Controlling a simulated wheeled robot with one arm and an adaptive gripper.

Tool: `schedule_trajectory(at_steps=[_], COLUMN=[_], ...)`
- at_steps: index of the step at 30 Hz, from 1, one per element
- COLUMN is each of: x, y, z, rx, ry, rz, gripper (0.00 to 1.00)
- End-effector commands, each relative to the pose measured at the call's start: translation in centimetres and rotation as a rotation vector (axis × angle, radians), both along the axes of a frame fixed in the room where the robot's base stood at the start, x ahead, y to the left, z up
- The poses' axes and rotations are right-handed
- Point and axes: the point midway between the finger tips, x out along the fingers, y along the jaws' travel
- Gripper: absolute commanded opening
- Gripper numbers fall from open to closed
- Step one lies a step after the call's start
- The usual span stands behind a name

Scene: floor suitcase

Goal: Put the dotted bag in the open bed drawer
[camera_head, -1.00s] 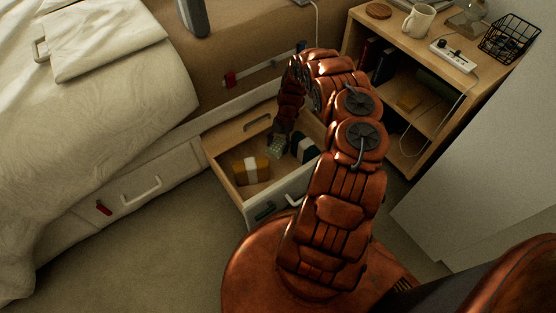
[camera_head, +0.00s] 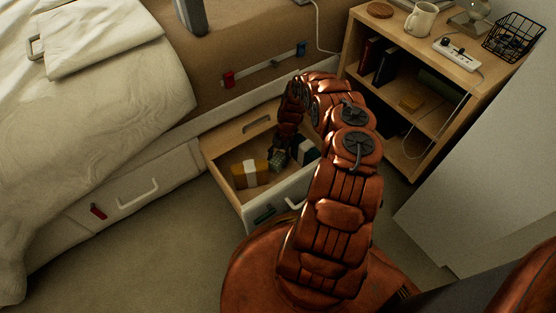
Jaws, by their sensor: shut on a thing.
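The open bed drawer (camera_head: 222,134) juts out from the bed base in the middle of the view. My gripper (camera_head: 279,153) reaches down into it, shut on the small grey-green dotted bag (camera_head: 276,162). The bag is low inside the drawer, between two wrapped parcels. Whether it touches the drawer floor or the yellow parcel, I cannot tell. The fingertips are small and partly hidden by the bag and my arm.
In the drawer lie a yellow parcel (camera_head: 250,173) with a white band and a dark parcel (camera_head: 305,150) with a white band, partly behind my arm. A shut bed drawer (camera_head: 118,203) is at left. A wooden shelf unit (camera_head: 437,56) stands at right.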

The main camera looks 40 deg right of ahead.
Motion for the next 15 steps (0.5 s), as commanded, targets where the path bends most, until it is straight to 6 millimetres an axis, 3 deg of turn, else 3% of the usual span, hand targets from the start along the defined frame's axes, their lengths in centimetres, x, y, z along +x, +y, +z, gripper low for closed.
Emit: schedule_trajectory(at_steps=[15], x=[-0.1], y=[0.1], z=[-1.2], rx=[0.002], ry=[0.003], rz=[-0.001], gripper=[0.3])
